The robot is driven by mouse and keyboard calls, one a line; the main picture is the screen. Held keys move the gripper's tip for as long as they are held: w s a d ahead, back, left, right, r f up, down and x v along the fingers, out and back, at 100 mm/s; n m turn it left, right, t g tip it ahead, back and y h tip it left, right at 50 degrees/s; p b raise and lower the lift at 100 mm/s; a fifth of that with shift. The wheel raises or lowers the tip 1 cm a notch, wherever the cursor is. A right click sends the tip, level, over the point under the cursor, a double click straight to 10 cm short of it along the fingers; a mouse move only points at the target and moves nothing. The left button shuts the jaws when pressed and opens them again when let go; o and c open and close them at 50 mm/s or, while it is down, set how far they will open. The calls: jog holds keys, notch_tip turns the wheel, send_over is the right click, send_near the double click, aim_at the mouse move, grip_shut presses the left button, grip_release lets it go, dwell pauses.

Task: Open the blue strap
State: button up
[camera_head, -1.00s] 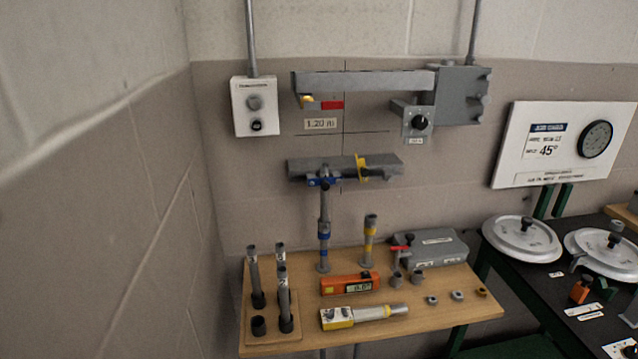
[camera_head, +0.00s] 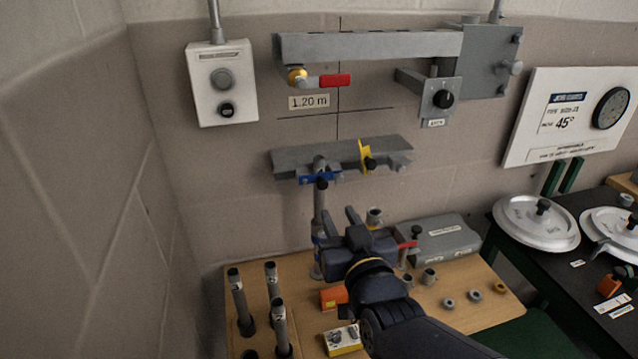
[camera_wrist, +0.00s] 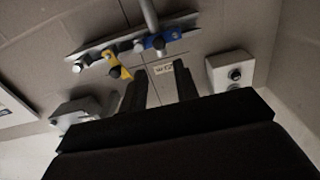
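The blue strap (camera_head: 317,178) sits on the grey wall rail (camera_head: 340,155), at its left part, where a grey vertical pipe (camera_head: 318,208) meets it. A dark knob shows on the front of the strap. In the wrist view the blue strap (camera_wrist: 160,40) is beyond the fingers. A yellow strap (camera_head: 366,157) is to its right on the same rail; it also shows in the wrist view (camera_wrist: 116,63). My gripper (camera_head: 363,216) is below and to the right of the blue strap, apart from it. Its two fingers (camera_wrist: 161,90) stand apart with nothing between them.
The wooden table (camera_head: 470,322) carries upright grey tubes (camera_head: 240,300), an orange level (camera_head: 333,297) and a grey case (camera_head: 437,238). A grey beam with a red handle (camera_head: 335,80) is above the rail. A white box (camera_head: 222,82) hangs left. The wall between is clear.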

aim_at(323, 185)
jog(key=p+x, duration=0.1)
jog(key=x, duration=0.9)
jog(key=shift+w+f+p, duration=0.1)
jog(key=shift+p, duration=0.25)
jog(key=shift+c, duration=0.4)
grip_shut()
